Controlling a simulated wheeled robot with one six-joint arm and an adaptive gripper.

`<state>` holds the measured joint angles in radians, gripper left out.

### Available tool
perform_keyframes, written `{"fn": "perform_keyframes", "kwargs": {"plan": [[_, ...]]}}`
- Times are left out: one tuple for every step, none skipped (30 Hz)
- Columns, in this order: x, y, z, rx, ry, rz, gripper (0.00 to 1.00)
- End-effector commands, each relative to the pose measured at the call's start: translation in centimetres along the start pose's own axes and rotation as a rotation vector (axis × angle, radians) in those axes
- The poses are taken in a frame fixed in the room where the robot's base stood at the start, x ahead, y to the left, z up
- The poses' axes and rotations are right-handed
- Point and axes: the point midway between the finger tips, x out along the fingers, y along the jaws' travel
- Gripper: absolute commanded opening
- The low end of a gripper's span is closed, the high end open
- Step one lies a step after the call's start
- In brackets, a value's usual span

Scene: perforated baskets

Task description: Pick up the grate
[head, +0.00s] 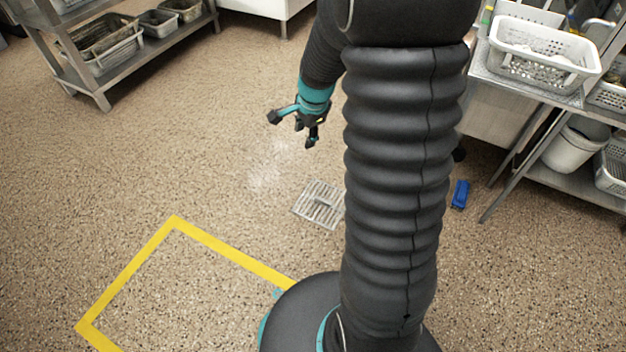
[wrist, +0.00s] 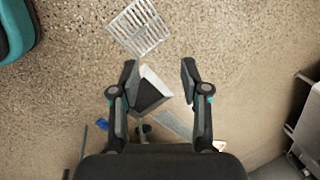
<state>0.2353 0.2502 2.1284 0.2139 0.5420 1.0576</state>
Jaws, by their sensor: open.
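The grate (head: 312,205) is a flat, square, light grey slotted piece lying on the speckled floor, close to my base. My arm hides part of its right side in the head view. It also shows in the wrist view (wrist: 139,28) at the top, beyond the fingertips and a little left. My gripper (head: 292,128) hangs above the floor, up and left of the grate in the head view. In the wrist view my gripper (wrist: 159,67) has its two fingers spread wide, with nothing held between them.
A yellow floor line (head: 125,272) runs at lower left. A pale powdery patch (head: 268,168) lies left of the grate. A blue object (head: 460,194) lies on the floor at right. A steel table (head: 520,85) holds a white perforated basket (head: 543,62). A shelf (head: 85,75) stands upper left.

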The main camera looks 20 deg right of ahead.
Motion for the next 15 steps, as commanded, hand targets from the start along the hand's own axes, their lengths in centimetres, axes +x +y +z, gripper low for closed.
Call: {"fn": "perform_keyframes", "kwargs": {"plan": [[2.1,-0.1,-1.0,0.078,-0.004,0.02,0.46],[3.2,-0.2,-1.6,0.127,-0.006,0.027,0.46],[4.8,-0.2,-2.3,0.193,-0.007,0.036,0.46],[5.9,-0.3,-2.8,0.241,-0.007,0.043,0.46],[7.1,-0.2,-3.3,0.289,-0.007,0.052,0.46],[8.6,-0.1,-4.0,0.354,-0.006,0.06,0.46],[9.8,0.1,-4.5,0.403,-0.005,0.068,0.46],[11.0,0.2,-5.0,0.451,-0.004,0.076,0.46],[12.7,0.5,-5.7,0.516,-0.001,0.086,0.46],[13.9,0.9,-6.2,0.564,0.001,0.094,0.46],[15.1,1.1,-6.7,0.612,0.004,0.1,0.46],[16.6,1.6,-7.2,0.671,0.008,0.11,0.46],[17.7,1.9,-7.6,0.714,0.011,0.117,0.46],[18.7,2.2,-8.0,0.755,0.015,0.122,0.46],[20.0,2.8,-8.4,0.805,0.019,0.13,0.46]]}}
